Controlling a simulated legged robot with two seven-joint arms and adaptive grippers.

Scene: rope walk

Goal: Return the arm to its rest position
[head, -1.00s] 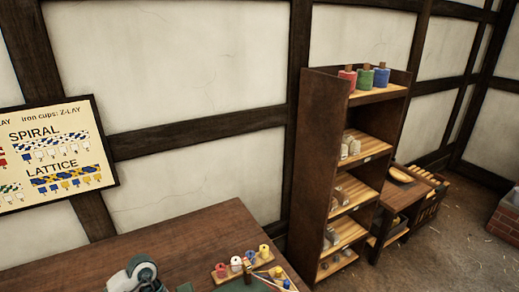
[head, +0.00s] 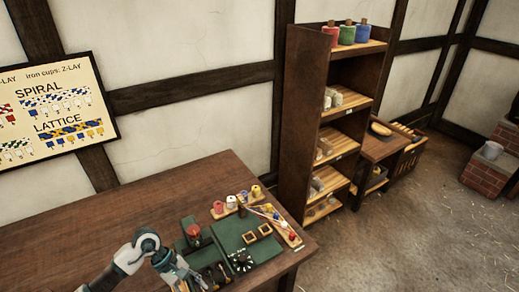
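My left arm comes in from the bottom left and bends at a rounded white and teal joint above the wooden table. Its gripper (head: 186,280) points down at the bottom edge of the picture, beside the lower left of a green board (head: 232,232). The fingertips are small and partly cut off, so I cannot tell whether they are open or shut. My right gripper is not in view.
The table's (head: 110,220) left part is clear. A shelf (head: 302,115) stands behind, right.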

